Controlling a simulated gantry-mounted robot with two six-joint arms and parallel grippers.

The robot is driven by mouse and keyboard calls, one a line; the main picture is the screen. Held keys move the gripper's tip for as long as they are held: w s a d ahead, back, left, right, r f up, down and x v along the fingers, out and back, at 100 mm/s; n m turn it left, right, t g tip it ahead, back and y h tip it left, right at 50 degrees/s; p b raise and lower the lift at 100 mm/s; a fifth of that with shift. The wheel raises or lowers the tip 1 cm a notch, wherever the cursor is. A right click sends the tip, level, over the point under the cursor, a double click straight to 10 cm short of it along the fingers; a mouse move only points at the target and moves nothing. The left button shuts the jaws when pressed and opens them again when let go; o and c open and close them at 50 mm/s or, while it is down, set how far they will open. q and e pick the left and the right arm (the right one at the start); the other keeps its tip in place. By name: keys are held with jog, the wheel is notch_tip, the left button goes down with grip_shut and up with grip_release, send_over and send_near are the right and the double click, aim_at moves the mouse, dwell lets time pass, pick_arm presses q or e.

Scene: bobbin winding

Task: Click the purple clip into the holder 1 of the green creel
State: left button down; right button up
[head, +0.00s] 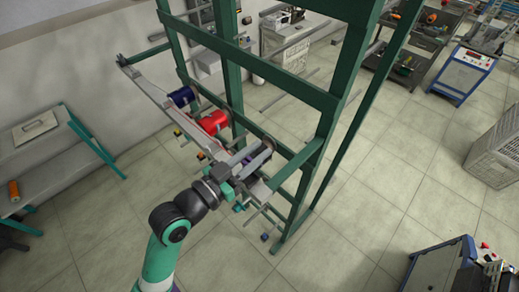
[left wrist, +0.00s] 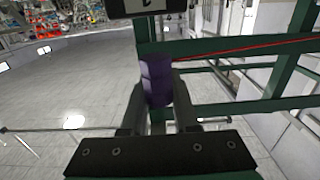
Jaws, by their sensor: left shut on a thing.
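The green creel (head: 337,100) is a tall frame of posts and beams in the middle of the head view. My left gripper (head: 240,168) is at the creel's near side, low on the frame. In the left wrist view, its two dark fingers (left wrist: 158,98) are shut on the purple clip (left wrist: 157,78), which looks like an upright purple cylinder between them. Green creel beams (left wrist: 230,115) lie close behind and to the right of it. Holder 1 cannot be told apart. My right gripper is in neither view.
A red spool (head: 213,122) and a dark blue spool (head: 183,96) sit on the creel's left side. A red thread (left wrist: 240,50) runs to the right in the wrist view. Thin rods stick out of the frame.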

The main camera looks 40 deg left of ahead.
pick_arm(q)
jog(key=shift+f, duration=0.15)
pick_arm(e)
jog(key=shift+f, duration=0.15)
pick_arm(q)
jog(key=shift+f+b, duration=1.6)
jog(key=shift+f, duration=0.2)
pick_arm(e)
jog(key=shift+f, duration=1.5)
pick_arm(q)
jog(key=c, duration=0.6)
grip_release()
jog(key=shift+s, duration=0.1)
